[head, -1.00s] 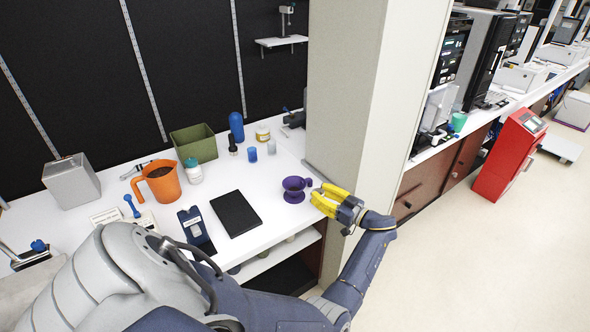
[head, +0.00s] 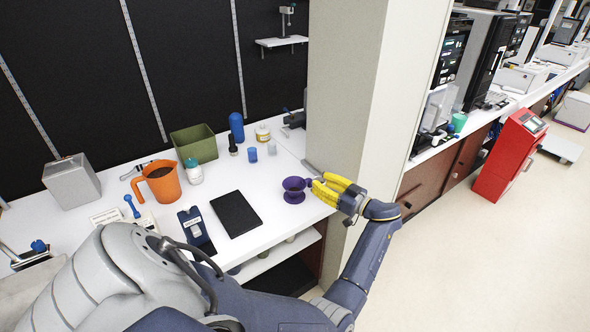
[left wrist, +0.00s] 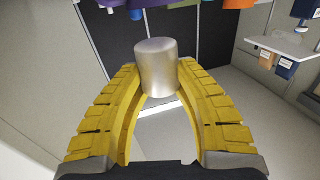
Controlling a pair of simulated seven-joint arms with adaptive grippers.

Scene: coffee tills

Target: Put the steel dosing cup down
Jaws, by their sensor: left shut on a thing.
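The steel dosing cup (left wrist: 156,68) is a plain brushed-metal cylinder between the two yellow fingertips of my left gripper (left wrist: 158,82) in the left wrist view. The gripper is shut on it. In the head view my left gripper (head: 318,188) is at the right end of the white counter (head: 266,232), in front of the pillar. The cup is hardly distinguishable at the fingertips there. I cannot tell whether its base touches the counter. My right gripper is not in view.
A purple dripper (head: 293,189) stands just left of my left fingertips. A black flat pad (head: 236,214) lies further left. A blue cup (head: 252,154) and an orange jug (head: 160,183) stand behind. The beige pillar (head: 350,95) rises close behind my gripper. Bare counter shows between dripper and blue cup.

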